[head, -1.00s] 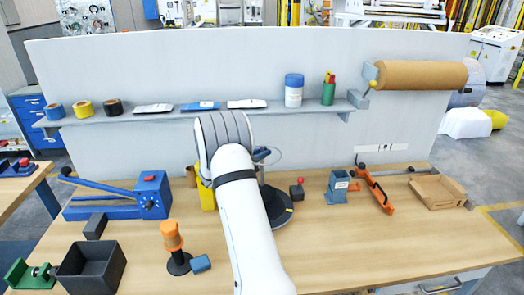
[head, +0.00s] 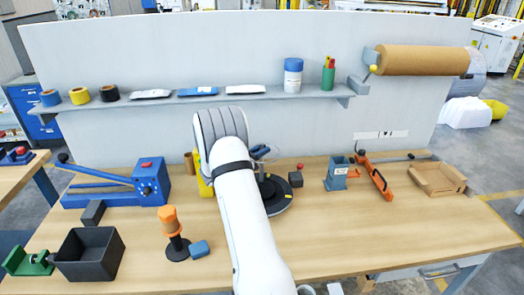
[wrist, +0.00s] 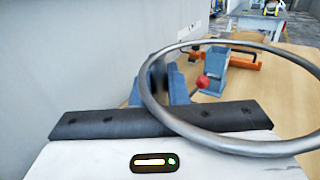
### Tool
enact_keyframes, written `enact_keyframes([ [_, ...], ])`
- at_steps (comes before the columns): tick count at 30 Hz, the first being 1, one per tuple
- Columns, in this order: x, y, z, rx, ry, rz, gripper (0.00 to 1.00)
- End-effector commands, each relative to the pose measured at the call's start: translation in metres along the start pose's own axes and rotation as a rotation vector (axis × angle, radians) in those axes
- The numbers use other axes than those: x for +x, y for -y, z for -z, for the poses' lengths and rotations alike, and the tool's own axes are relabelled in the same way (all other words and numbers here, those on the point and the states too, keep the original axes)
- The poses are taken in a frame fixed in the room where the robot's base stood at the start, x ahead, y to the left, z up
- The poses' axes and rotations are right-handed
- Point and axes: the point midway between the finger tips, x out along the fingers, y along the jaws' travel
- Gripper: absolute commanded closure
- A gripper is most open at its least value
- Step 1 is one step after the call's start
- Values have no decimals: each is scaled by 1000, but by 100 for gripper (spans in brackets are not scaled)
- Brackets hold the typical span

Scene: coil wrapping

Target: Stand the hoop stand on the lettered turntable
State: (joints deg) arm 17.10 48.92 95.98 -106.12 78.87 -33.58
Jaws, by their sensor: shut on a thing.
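The hoop stand's grey metal hoop (wrist: 300,78) fills much of the wrist view, tilted across it close to my gripper (wrist: 165,84). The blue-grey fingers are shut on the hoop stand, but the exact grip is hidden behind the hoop. In the head view my gripper (head: 260,152) shows just right of my white arm, above the dark round turntable (head: 284,203). My arm covers the turntable's left part, and I cannot read any letters on it. The stand's foot is hidden, so I cannot tell whether it touches the turntable.
A small dark block with a red knob (head: 297,178) is close right of the turntable. A blue-grey fixture (head: 337,175) and an orange tool (head: 376,178) stand farther right. A yellow object (head: 204,181) is left of my arm. The front right bench is clear.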

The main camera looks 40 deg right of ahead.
Motion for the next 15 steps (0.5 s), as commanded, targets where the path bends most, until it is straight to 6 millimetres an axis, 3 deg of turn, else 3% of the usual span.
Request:
enact_keyframes([
  [15, 1, 0, 10, 1, 1, 1, 100],
])
